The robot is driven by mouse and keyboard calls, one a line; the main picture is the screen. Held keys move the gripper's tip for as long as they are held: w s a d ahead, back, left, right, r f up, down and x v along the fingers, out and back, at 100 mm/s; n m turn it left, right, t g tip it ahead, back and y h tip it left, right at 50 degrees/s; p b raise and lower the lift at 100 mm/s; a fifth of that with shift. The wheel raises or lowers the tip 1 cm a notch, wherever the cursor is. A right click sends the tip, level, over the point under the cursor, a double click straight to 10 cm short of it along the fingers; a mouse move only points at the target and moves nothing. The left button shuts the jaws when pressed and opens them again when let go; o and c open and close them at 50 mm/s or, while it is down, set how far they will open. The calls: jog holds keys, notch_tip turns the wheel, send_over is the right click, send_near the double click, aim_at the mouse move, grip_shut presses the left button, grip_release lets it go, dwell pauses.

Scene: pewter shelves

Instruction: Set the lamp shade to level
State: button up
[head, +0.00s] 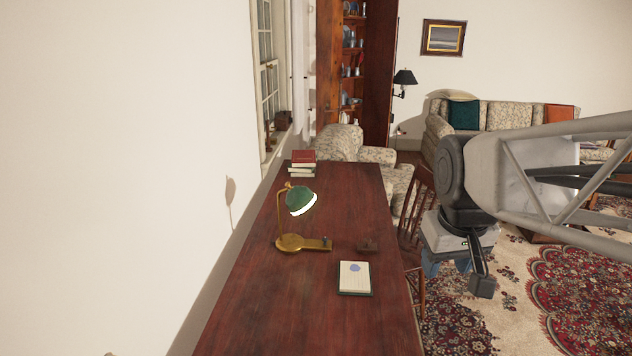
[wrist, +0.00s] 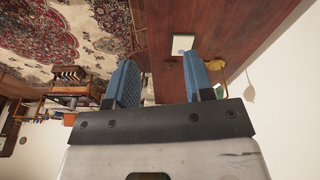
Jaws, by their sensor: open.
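The desk lamp stands on the wooden desk, with a brass base (head: 296,243), a thin brass stem and a green shade (head: 300,200). The shade is tilted, with its bright white opening showing along the lower right edge. My gripper (head: 457,270) is right of the lamp, beyond the desk's right edge and apart from the lamp. In the wrist view my gripper (wrist: 163,85) has its two blue fingers spread with nothing between them. There the brass lamp base (wrist: 238,62) shows partly behind the right finger; the shade is hard to make out.
The desk (head: 265,318) carries a notepad (head: 354,280), a small dark block (head: 367,245) and stacked books (head: 302,163). A wooden chair (head: 415,225) stands at its right side, near my arm. A wall runs along the left. The desk's front is clear.

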jog(key=w+a+r+n, duration=0.2)
jog(key=w+a, duration=0.1)
jog(key=w, duration=0.5)
jog(key=w+a+r+n, duration=0.1)
jog(key=w+a+r, duration=0.1)
jog(key=w, duration=0.6)
jog(key=n, duration=1)
send_over(288, 182)
jog(key=s+x, duration=0.2)
jog(key=x, duration=1)
jog(key=shift+s+a+f+g, duration=0.25)
jog(key=shift+s+g, duration=0.05)
jog(key=shift+s, duration=0.4)
jog(key=shift+f, duration=0.15)
jog(key=shift+w+d+f, duration=0.1)
jog(key=shift+w+f, duration=0.1)
jog(key=shift+f, duration=1.05)
jog(key=shift+w+f, duration=0.15)
jog(key=shift+f, duration=1.1)
jog(key=shift+w+d+f, duration=0.1)
jog(key=shift+w+f, duration=0.1)
jog(key=shift+f, duration=1.05)
grip_shut()
